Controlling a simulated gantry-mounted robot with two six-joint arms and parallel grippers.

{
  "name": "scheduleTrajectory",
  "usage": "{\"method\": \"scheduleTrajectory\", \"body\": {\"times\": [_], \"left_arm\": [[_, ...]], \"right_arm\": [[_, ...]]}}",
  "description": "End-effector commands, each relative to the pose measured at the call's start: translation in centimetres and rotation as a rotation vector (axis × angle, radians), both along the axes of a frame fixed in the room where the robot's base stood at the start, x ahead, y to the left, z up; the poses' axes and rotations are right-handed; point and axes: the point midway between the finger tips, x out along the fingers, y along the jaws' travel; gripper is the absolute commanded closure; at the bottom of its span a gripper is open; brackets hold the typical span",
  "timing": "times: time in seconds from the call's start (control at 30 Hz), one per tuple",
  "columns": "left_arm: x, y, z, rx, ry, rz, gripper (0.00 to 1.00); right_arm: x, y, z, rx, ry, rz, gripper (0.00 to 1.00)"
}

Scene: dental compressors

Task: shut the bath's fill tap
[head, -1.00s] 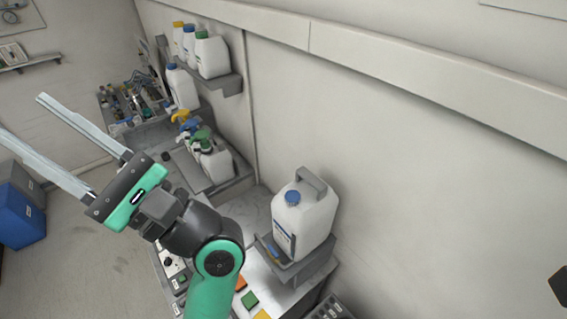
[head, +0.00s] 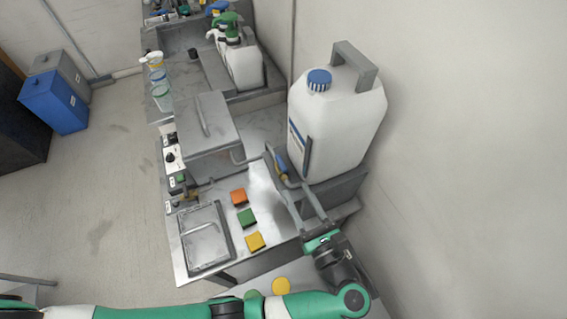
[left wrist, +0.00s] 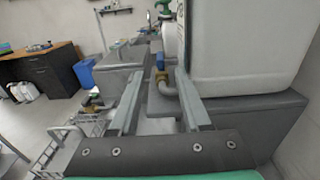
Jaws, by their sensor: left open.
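A tap with a blue lever (head: 281,163) and a brass body sits low on the front of the large white container (head: 338,125). It also shows in the left wrist view (left wrist: 161,72), with a bent grey spout below it. My left gripper (head: 287,170) is open, its two fingers reaching along either side of the tap. In the left wrist view the tap stands between the fingertips (left wrist: 157,82); contact cannot be told. The grey metal bath (head: 205,125) with a lid stands left of the container. My right gripper is out of view.
The container stands on a grey shelf (head: 335,193) against the right wall. Orange, green and yellow blocks (head: 247,218) and a metal tray (head: 204,236) lie on the bench. A brass fitting (head: 190,193) projects at the bench's left edge. Blue bin (head: 55,105) stands on open floor.

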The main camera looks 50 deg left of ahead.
Motion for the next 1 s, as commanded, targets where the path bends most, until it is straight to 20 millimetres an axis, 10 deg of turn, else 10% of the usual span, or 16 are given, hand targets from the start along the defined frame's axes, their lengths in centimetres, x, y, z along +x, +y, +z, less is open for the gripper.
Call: {"method": "scheduleTrajectory", "body": {"times": [0.43,0.83,1.0], "left_arm": [[3.0,8.6,0.1,0.0,0.0,0.004,0.53],[3.5,9.9,0.0,0.0,-0.001,0.0,0.53],[3.5,9.9,0.0,0.0,-0.001,0.001,0.81]], "right_arm": [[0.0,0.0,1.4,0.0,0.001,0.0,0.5],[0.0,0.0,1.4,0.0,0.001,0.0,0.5],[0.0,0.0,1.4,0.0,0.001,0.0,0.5]]}}
